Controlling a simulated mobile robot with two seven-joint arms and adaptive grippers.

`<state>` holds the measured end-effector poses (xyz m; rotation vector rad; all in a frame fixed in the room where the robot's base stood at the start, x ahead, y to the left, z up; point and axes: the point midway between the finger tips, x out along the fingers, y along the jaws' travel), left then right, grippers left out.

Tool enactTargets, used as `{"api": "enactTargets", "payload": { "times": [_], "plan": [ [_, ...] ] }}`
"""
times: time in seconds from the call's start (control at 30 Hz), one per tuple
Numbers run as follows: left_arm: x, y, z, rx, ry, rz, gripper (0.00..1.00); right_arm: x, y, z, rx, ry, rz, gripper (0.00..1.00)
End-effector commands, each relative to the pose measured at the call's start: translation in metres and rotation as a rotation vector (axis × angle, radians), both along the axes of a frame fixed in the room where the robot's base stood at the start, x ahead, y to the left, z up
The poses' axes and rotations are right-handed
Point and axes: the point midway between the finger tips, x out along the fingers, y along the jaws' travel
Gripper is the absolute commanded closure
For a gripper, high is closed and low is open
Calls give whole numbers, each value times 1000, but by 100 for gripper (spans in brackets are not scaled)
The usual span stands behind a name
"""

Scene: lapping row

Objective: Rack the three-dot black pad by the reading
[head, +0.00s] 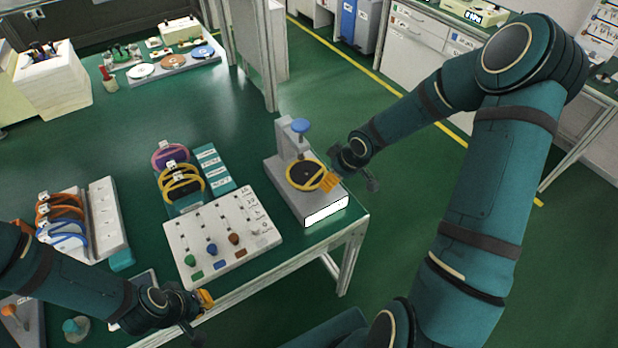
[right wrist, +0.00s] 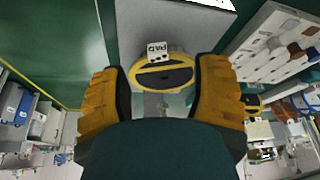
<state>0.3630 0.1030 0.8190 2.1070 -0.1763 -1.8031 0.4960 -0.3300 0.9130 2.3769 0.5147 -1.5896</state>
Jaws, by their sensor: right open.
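A black pad with a yellow rim (head: 305,174) lies on the grey measuring stand (head: 279,178), below its blue knob (head: 300,126). The right wrist view shows this pad (right wrist: 163,77) with a white tag reading PAD and dark dots too small to count surely. The stand's white display (head: 326,215) shows no legible reading. My right gripper (head: 349,183) is open at the pad's right edge; the pad appears ahead between its orange fingers (right wrist: 158,105), not gripped. My left gripper (head: 201,316) is open and empty near the table's front edge. A rack (head: 188,209) holds purple- and yellow-rimmed pads beside a labelled teal strip (head: 213,168).
Another rack at left holds orange- and blue-rimmed pads (head: 62,232) beside a white block (head: 106,212). A tray of discs (head: 175,67) stands at the back. The middle back table is clear.

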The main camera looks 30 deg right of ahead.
Motion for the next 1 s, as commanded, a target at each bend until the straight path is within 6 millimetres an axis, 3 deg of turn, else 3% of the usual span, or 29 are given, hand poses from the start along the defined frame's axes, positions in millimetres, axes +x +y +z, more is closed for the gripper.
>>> {"api": "enactTargets", "payload": {
  "times": [0.5,0.8,0.9,1.0],
  "plan": [
    [-5,-1,-16,-3,12,-10,100,29,10,-46,1,-1,1,38],
    [-6,-1,-16,-3,13,-10,100,30,10,-47,0,-1,0,36],
    [-6,-1,-16,-3,13,-10,100,30,10,-47,0,-1,0,71],
    [-6,-1,-16,-3,13,-10,100,30,10,-47,0,-1,0,100]
  ]
}}
